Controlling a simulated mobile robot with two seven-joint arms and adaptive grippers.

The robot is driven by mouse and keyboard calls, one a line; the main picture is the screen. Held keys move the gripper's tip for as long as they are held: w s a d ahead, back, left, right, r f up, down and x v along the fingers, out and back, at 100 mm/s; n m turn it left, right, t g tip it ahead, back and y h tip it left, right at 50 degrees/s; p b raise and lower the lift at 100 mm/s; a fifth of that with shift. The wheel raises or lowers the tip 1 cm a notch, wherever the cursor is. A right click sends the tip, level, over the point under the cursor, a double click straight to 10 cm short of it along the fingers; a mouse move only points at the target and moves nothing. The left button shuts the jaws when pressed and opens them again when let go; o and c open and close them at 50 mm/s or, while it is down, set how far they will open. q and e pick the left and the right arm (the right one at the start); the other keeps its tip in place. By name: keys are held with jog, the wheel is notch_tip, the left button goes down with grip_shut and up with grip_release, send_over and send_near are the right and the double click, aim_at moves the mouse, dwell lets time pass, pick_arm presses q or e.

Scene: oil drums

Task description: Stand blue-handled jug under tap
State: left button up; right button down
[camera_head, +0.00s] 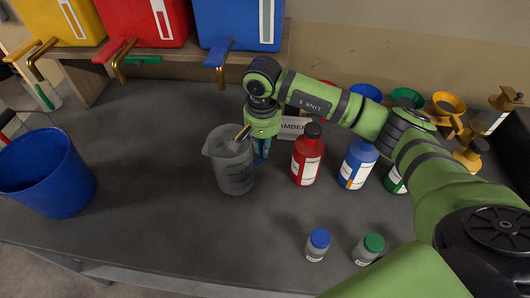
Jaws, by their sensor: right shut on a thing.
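The blue-handled jug (230,169) is a translucent grey measuring jug, upright on the dark bench or just above it; I cannot tell which. My right gripper (262,146) points down at the jug's right side and is shut on its blue handle, which it partly hides. Three drums stand on a shelf behind, each with a lever tap: a yellow drum (62,18), a red drum (146,20) and a blue drum (238,22). The blue tap (217,55) is behind the jug, with the jug standing clear in front of it. My left gripper is out of view.
A blue bucket (44,174) stands at the left. A red bottle (307,157) and a blue bottle (357,164) stand right of the jug, under my arm. Two small capped jars (317,245) (368,249) are at the front. Bench between bucket and jug is clear.

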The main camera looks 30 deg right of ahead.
jog(key=w+b, duration=0.1)
jog(key=w, duration=0.1)
jog(key=w+d+b, duration=0.1)
jog(key=w, duration=0.3)
jog(key=shift+d+f+b, duration=0.2)
jog(key=shift+f+b, duration=0.1)
jog(key=shift+b, duration=0.1)
jog(key=shift+w+d+b, duration=0.15)
jog(key=shift+w+b, duration=0.35)
jog(key=shift+w, duration=0.05)
jog(key=shift+w+d+b, duration=0.15)
jog(key=shift+w+b, duration=0.3)
jog(key=shift+w, duration=0.1)
jog(key=shift+w+d+r+b, duration=0.15)
jog(key=shift+w+b, duration=0.25)
jog(key=shift+w, duration=0.2)
jog(key=shift+f+b, duration=0.3)
jog(key=shift+f, duration=0.05)
jog(key=c, duration=1.2)
grip_release()
jog(key=shift+o, duration=0.2)
